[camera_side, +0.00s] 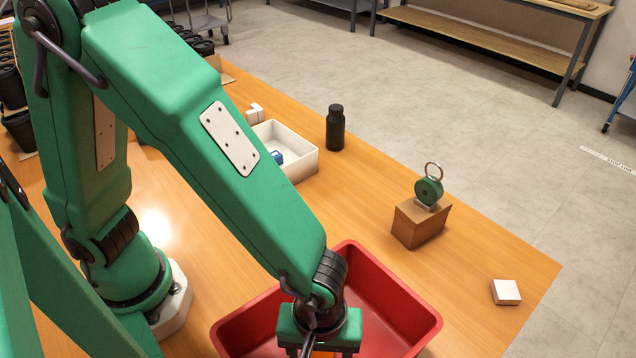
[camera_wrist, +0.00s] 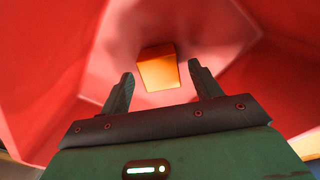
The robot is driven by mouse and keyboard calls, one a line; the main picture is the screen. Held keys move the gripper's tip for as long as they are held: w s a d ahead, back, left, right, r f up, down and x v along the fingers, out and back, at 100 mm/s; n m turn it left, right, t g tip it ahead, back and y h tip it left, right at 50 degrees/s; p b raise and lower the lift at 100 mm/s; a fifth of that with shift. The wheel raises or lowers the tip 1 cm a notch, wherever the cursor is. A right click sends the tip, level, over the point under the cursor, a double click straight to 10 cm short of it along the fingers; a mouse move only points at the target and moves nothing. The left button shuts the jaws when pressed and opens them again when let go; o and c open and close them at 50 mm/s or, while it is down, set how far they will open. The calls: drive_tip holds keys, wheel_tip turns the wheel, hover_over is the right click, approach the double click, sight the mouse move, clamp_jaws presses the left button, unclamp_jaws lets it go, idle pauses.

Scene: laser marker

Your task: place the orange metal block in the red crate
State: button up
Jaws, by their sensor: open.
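The orange metal block (camera_wrist: 158,68) shows in the wrist view inside the red crate, between and just beyond the tips of my gripper (camera_wrist: 160,78). The fingers are spread, with gaps on both sides of the block. I cannot tell whether the block rests on the crate floor. In the side view, my gripper (camera_side: 320,346) is at the bottom edge over the red crate (camera_side: 400,308), its fingertips cut off. The red crate also fills most of the wrist view (camera_wrist: 60,90).
A white tray (camera_side: 305,165) holding a small blue item stands behind the crate, with a black bottle (camera_side: 335,128) nearby. To the right are a brown box (camera_side: 420,222) bearing a green round part (camera_side: 428,190) and a white block (camera_side: 506,292) near the table edge.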

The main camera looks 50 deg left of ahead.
sight(319, 354)
wheel_tip(319, 354, up, 11)
drive_tip(key=shift+f, duration=0.15)
idle(0.4)
idle(0.5)
drive_tip(key=w+a+r+m+t+h, duration=0.1)
drive_tip(key=w+a+r+m, duration=0.15)
drive_tip(key=a, duration=0.45)
drive_tip(key=w+a+r+m+t, duration=0.1)
drive_tip(key=w+a+r, duration=0.3)
drive_tip(key=a, duration=0.3)
drive_tip(key=s+a+r+m+t, duration=0.1)
drive_tip(key=a+r+m, duration=0.1)
drive_tip(key=a, duration=0.5)
drive_tip(key=s+a+r+m+t+y, duration=0.1)
drive_tip(key=a+r+m+t, duration=0.1)
drive_tip(key=a, duration=0.6)
drive_tip(key=shift+r+m+t, duration=0.3)
drive_tip(key=shift+m, duration=0.45)
